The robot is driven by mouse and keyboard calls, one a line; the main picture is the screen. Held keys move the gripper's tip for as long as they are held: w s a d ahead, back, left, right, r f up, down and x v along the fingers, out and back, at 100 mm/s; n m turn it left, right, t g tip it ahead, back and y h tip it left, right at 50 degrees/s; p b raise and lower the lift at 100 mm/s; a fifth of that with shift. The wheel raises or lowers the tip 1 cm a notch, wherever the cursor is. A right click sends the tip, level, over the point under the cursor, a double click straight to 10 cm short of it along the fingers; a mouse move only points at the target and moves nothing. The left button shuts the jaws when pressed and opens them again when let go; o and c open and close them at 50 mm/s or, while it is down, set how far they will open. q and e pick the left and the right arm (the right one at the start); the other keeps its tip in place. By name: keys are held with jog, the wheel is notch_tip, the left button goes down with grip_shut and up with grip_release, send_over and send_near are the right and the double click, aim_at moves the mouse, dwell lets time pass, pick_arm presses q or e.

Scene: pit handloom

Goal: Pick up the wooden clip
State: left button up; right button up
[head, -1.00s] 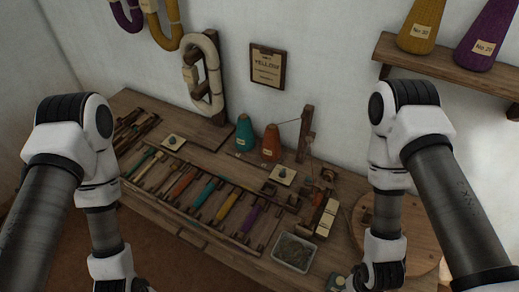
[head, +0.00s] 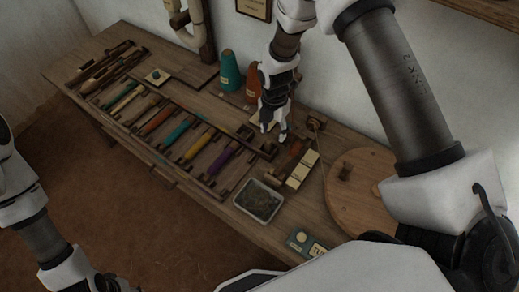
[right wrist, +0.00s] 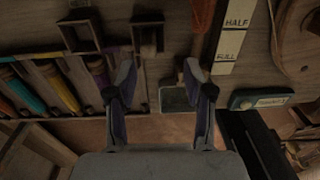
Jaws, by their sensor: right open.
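My right gripper (head: 274,132) points down over the bench, above the right end of the bobbin rack. In the right wrist view its two fingers (right wrist: 160,76) are spread with nothing between them. A small dark wooden piece (head: 268,150), perhaps the wooden clip, lies just below the fingertips. The right wrist view shows a small wooden piece (right wrist: 147,34) ahead of the fingers and a square wooden frame (right wrist: 80,30) left of it. I cannot tell for certain which is the clip. My left arm is at the lower left; its fingers are not clearly shown.
The rack of coloured bobbins (head: 196,143) fills the bench's left. A grey tray (head: 258,201), a HALF/FULL card (head: 302,169) and a round wooden board (head: 362,190) lie to the right. A teal cone (head: 230,71) and an orange cone (head: 253,82) stand behind.

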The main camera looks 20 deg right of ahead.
aim_at(269, 141)
jog(key=shift+w+r, duration=0.3)
jog(key=shift+w, duration=0.35)
jog(key=shift+w+a+t, duration=0.1)
jog(key=shift+w+t, duration=0.1)
jog(key=shift+t, duration=0.1)
jog(key=f, duration=0.5)
jog(key=f+p, duration=0.1)
jog(key=f, duration=0.1)
jog(key=shift+s+a+f, duration=0.15)
jog(key=shift+s+a, duration=0.2)
jog(key=shift+a, duration=0.05)
jog(key=c, duration=0.9)
